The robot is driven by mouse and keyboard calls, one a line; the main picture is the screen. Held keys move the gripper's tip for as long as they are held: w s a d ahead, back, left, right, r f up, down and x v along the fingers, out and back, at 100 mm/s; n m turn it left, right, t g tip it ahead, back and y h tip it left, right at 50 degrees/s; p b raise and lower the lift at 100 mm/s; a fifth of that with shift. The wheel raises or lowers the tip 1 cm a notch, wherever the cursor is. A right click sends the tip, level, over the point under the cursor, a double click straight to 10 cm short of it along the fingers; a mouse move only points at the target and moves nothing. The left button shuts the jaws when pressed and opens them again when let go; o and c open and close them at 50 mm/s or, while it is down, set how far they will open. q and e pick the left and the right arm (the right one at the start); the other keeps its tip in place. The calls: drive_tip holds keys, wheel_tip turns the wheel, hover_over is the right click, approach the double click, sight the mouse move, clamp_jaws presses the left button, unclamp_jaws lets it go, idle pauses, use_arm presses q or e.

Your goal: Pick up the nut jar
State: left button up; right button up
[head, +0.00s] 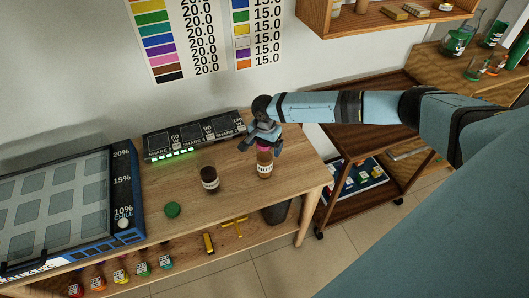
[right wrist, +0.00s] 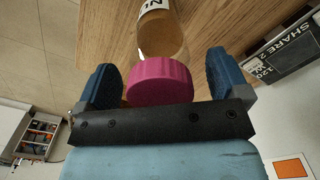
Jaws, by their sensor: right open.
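The nut jar (head: 264,164) stands upright on the wooden table, near its right end. It is a clear amber jar with a white label and a pink lid. My right gripper (head: 264,140) is over its top, coming from the right. In the right wrist view the pink lid (right wrist: 160,84) lies between the two open blue fingers (right wrist: 160,78), with a gap visible at each side. The jar body (right wrist: 163,33) extends beyond the lid. My left gripper is not in view.
A dark jar (head: 209,179) and a green lid (head: 172,209) are on the table to the left. A black display strip (head: 195,136) lies behind, and a large panel (head: 60,205) fills the left side. A brown cart (head: 345,155) stands to the right.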

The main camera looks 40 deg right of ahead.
drive_tip(key=c, duration=1.3)
drive_tip(key=shift+c, duration=1)
drive_tip(key=shift+r, duration=0.1)
